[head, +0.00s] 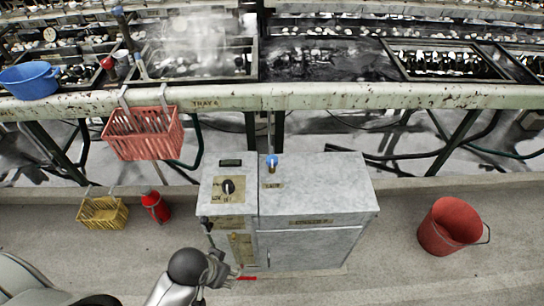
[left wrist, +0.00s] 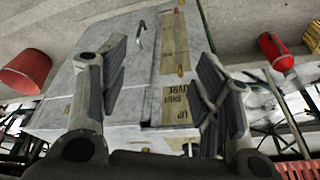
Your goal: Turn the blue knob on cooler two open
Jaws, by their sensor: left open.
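The grey cooler cabinet (head: 318,190) stands on the floor in the middle of the head view. Its label is too small to read with certainty. The blue knob (head: 271,161) sits upright on its top near the back, right of a round black dial (head: 228,187). My left gripper (head: 224,269) is low in front of the cabinet's left front, well below and apart from the blue knob. In the left wrist view its fingers (left wrist: 160,70) are open and empty, with the cabinet front (left wrist: 140,55) and its tan label strip (left wrist: 174,55) beyond them. My right gripper is not in view.
A black-tipped lever (head: 207,224) is at the cabinet's left front. A pink basket (head: 145,135) hangs from the basin rail (head: 330,97). A red bucket (head: 448,228) stands right, and a yellow basket (head: 102,213) and red extinguisher (head: 155,206) stand left.

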